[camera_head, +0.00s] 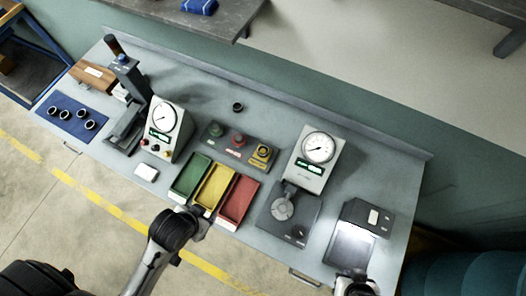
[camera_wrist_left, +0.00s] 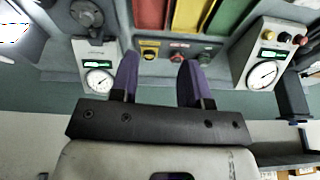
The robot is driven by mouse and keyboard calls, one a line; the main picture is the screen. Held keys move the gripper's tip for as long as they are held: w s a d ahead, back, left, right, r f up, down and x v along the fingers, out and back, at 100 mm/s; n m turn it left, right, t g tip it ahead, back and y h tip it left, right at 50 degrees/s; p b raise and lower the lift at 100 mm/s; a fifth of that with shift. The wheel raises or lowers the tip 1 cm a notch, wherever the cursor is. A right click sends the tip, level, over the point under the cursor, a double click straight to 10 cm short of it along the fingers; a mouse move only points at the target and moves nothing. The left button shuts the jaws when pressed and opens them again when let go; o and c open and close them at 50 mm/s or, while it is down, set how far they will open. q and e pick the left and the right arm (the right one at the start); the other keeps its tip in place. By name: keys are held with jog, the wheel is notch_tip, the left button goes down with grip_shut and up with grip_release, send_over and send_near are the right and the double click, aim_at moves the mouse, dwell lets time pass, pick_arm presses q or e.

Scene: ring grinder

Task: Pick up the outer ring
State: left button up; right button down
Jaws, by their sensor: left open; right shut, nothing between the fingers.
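Several small dark rings (camera_head: 77,120) lie on a blue mat (camera_head: 70,128) at the left end of the bench in the head view. Another single dark ring (camera_head: 237,106) lies alone near the back of the bench; I cannot tell which one is the outer ring. My left gripper (camera_wrist_left: 158,78) is open and empty in the left wrist view, its purple fingers apart. In the head view my left arm reaches up in front of the bins, and its fingers cannot be made out. My right gripper (camera_head: 354,282) is shut and empty at the bottom edge, partly cut off.
Green (camera_head: 190,177), yellow (camera_head: 213,188) and red (camera_head: 238,199) bins stand at the front middle. Two dial gauges (camera_head: 163,126) (camera_head: 316,155), a button panel (camera_head: 237,146) and a dark press stand (camera_head: 128,105) rise from the bench. The back middle is mostly clear.

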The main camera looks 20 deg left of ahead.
pick_arm(q)
jog(key=o, duration=0.8)
jog(key=shift+d, duration=0.1)
